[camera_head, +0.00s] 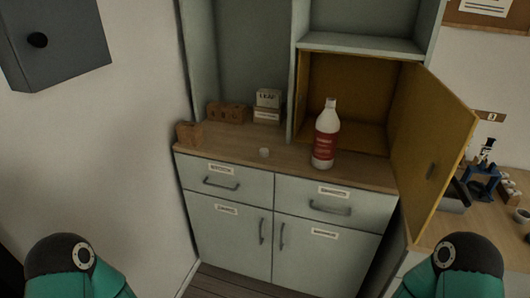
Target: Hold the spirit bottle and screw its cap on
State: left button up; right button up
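The spirit bottle (325,136) is white with a red label. It stands upright on the wooden counter in front of an open yellow-lined cupboard. A small white round piece, which looks like the cap (264,152), lies on the counter to the left of the bottle, apart from it. The bottle's top is small in view, and its neck looks narrow and bare. Green and black parts of my two arms show at the bottom left and bottom right. Neither of my grippers is in view.
The open yellow door (430,150) sticks out right of the bottle. Brown blocks (228,112) and small labelled boxes (267,107) stand at the back left of the counter (225,145). A microscope (484,160) stands on the right-hand table. The counter around the cap is clear.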

aim_at(327, 125)
jog(key=u, duration=0.05)
jog(key=i, duration=0.85)
jog(key=z, duration=0.05)
